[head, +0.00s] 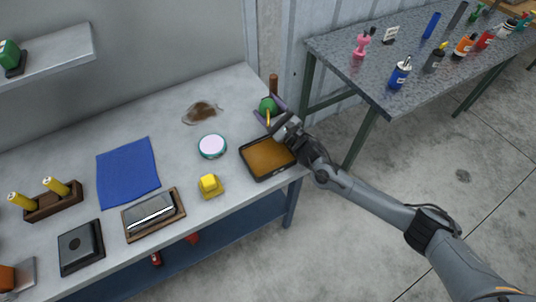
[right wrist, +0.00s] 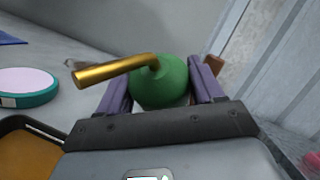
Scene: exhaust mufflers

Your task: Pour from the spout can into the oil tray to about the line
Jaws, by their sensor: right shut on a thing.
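The green spout can (head: 267,105) with a brass spout is at the right end of the workbench. My right gripper (head: 269,112) is shut on it, with one purple finger on each side of its round body. In the right wrist view the can (right wrist: 160,84) sits between the fingers (right wrist: 162,88), and its spout points left. The oil tray (head: 268,174), a dark-rimmed square pan, lies just in front of the can. It holds amber-brown liquid; its line cannot be made out. A corner of the tray (right wrist: 28,122) shows in the right wrist view. My left gripper is not in view.
A round teal-rimmed tin (head: 212,146) and a yellow block (head: 210,185) stand left of the tray. A wooden handle (head: 273,84) rises behind the can. A blue cloth (head: 128,172) lies further left.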

